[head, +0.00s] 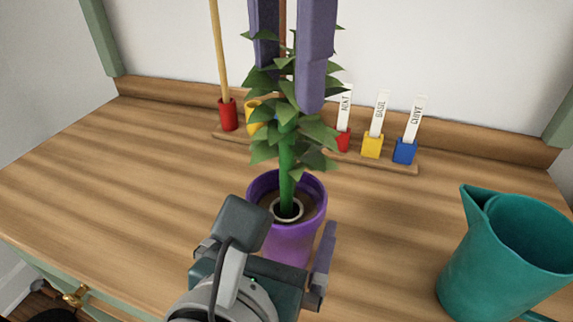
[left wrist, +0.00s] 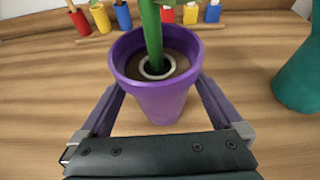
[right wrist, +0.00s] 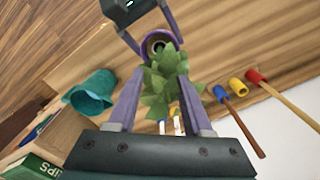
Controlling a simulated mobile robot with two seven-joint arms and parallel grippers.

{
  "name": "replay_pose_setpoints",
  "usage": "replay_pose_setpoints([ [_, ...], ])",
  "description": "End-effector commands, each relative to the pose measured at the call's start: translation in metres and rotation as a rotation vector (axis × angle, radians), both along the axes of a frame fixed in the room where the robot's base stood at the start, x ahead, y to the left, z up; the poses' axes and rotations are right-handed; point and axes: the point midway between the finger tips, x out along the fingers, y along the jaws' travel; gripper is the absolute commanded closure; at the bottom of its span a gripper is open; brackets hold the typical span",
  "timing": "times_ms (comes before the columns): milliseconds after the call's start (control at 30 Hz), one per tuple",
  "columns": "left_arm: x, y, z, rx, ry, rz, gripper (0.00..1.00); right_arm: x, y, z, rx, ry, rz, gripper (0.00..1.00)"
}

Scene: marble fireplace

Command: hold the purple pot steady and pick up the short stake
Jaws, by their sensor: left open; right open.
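The purple pot (head: 290,240) stands upright on the wooden top, holding a leafy plant (head: 290,150) with a green stem and a pale ring at its base. My left gripper (left wrist: 160,85) is open, a finger on each side of the pot; firm contact is unclear. My right gripper (head: 290,85) is open, its fingers pointing down around the upper leaves in the head view. A brown stake (right wrist: 245,128) stands in a blue holder (right wrist: 220,93) behind the plant. It looks shorter than the tan stake (head: 219,50) in the red holder (head: 228,114).
An empty-looking yellow holder (head: 253,111) stands between those two. Labelled markers in red, yellow (head: 372,146) and blue blocks stand to the right on the same strip. A teal watering can (head: 510,255) stands at the right. The left of the top is clear.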

Motion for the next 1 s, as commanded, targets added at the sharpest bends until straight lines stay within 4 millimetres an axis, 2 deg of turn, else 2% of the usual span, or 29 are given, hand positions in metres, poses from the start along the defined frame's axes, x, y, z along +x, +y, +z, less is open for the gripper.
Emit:
replay_pose_setpoints([
  [333,0.0034,-0.001,-0.0014,0.001,-0.001,0.0,0.01,-0.0001,0.0001,0.0,0.0,0.0,0.0,0.5],
  [1000,0.0032,-0.001,-0.0014,0.001,0.0,-0.001,0.77,0.0,0.0,0.0,0.0,0.0,0.0,0.5],
])
